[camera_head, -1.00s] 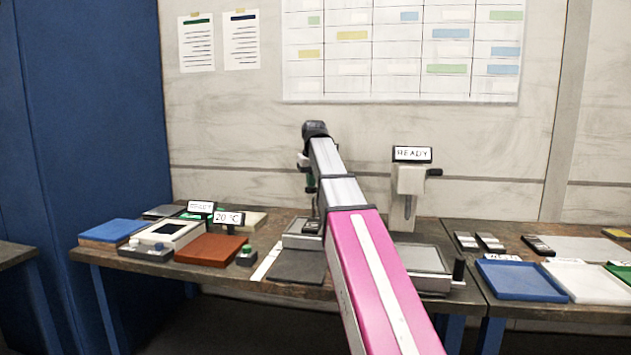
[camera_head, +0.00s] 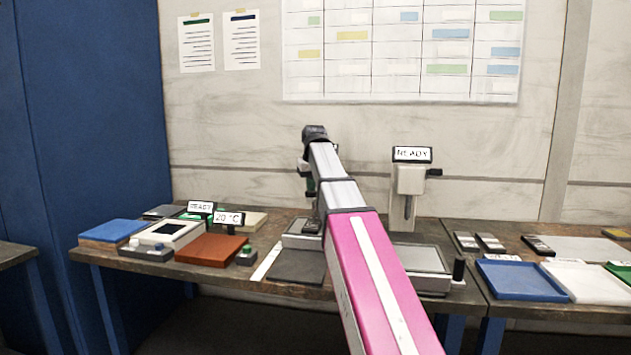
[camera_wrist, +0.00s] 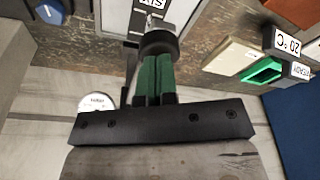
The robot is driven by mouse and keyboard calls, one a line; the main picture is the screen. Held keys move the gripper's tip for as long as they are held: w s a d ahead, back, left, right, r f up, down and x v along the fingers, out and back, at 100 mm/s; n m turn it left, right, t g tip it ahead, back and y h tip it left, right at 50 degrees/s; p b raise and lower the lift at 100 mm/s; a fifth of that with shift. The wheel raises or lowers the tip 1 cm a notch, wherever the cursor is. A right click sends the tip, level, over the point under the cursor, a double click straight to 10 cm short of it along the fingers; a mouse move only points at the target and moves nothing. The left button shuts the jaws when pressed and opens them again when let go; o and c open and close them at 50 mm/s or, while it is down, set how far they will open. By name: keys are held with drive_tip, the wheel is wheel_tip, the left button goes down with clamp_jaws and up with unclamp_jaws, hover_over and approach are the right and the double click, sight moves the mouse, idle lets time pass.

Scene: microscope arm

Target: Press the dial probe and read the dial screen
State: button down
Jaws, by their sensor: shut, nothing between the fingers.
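My gripper (camera_wrist: 155,80) shows in the wrist view with its two green fingers shut together and nothing between them. A dark round collar (camera_wrist: 158,42) with a metal tip (camera_wrist: 150,22) lies just beyond the fingertips; it looks like the dial probe. I cannot tell whether the fingers touch it. A white round face (camera_wrist: 97,102) with small dark print, likely the dial screen, shows left of the fingers, partly hidden by my gripper body; its print is too small to read. In the head view my arm hides most of this spot.
A 20 °C sign (camera_head: 229,217), a brown block (camera_head: 210,250) and a white-framed device (camera_head: 166,232) are to the left. A blue tray (camera_head: 521,280) lies on the right bench.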

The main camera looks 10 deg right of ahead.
drive_tip(key=shift+w+v, duration=0.2)
drive_tip(key=shift+v, duration=0.75)
drive_tip(key=shift+w+v, duration=0.2)
drive_tip(key=shift+v, duration=0.75)
drive_tip(key=shift+w+v, duration=0.2)
drive_tip(key=shift+v, duration=0.8)
drive_tip(key=shift+a+r, duration=0.1)
drive_tip(key=shift+r, duration=0.1)
